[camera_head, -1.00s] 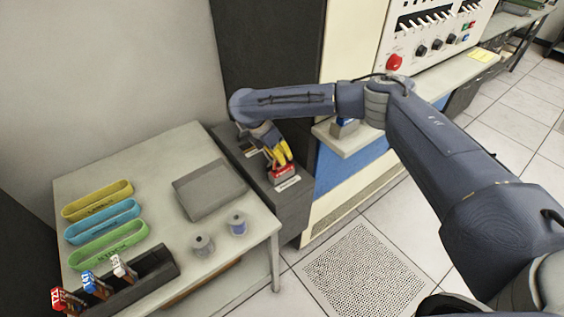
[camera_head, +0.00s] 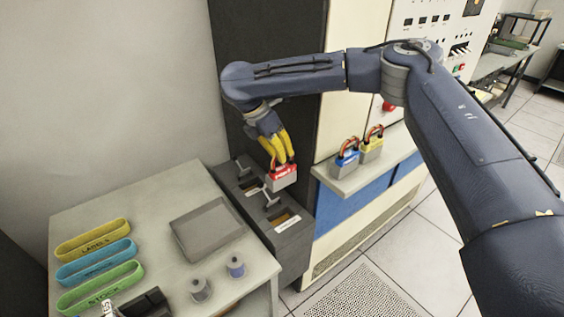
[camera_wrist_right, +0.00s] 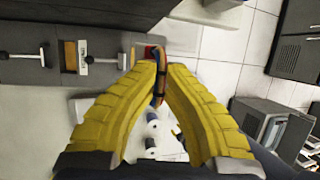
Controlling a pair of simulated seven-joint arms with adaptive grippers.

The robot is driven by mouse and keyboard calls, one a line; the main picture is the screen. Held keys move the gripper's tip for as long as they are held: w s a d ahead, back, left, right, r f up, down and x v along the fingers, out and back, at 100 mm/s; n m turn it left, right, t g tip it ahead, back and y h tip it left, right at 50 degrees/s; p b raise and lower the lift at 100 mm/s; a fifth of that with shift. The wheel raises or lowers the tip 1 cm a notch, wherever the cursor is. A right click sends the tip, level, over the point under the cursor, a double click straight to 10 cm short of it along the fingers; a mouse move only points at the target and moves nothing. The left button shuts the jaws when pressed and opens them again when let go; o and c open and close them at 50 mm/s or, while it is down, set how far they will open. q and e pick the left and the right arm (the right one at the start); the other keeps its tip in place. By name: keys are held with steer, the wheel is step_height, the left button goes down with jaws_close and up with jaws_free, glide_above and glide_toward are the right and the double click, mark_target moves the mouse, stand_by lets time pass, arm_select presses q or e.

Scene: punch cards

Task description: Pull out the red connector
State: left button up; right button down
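The red connector (camera_head: 282,175) is a grey block with a red label and an orange-red looped handle. It hangs clear above the dark grey socket box (camera_head: 297,243), out of its slot. My right gripper (camera_head: 284,157) has yellow fingers closed on its handle. In the right wrist view the fingers (camera_wrist_right: 157,72) meet around the handle, and the connector's body is mostly hidden behind them. The box's top shows openings and small T-shaped levers. My left gripper is in no view.
Blue (camera_head: 347,162) and yellow (camera_head: 371,149) connectors stand on a ledge (camera_head: 345,188) to the right. The table at left holds a grey tray (camera_head: 240,236), two spools (camera_head: 200,291) (camera_head: 236,267) and labelled yellow, blue and green loops (camera_head: 92,240). A dark cabinet rises behind the box.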

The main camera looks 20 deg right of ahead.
steer(key=shift+r, duration=0.35)
steer(key=shift+r, duration=2.9)
